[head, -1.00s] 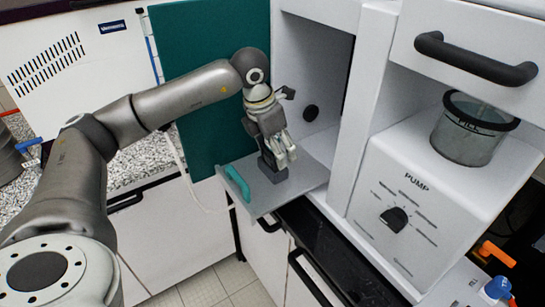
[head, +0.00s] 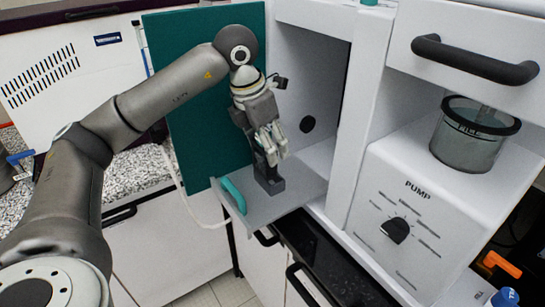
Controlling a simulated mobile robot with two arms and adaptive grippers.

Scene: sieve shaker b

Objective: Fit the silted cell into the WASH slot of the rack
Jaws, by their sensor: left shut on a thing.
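My left gripper (head: 271,150) is above a pulled-out grey shelf, with its fingers pointing down. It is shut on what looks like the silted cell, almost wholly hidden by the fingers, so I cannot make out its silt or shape. A dark grey holder (head: 270,184) with an upright part stands on the shelf just below the fingers. I cannot tell whether the held thing still touches it. The rack and its WASH slot cannot be made out in this view. My right gripper is not in view.
The grey shelf (head: 304,188) has a teal handle (head: 233,195) and juts from an open white cabinet. A green door panel (head: 205,125) stands open behind my left arm. A white PUMP unit (head: 425,225) with a FILL vessel (head: 468,150) is to the right.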

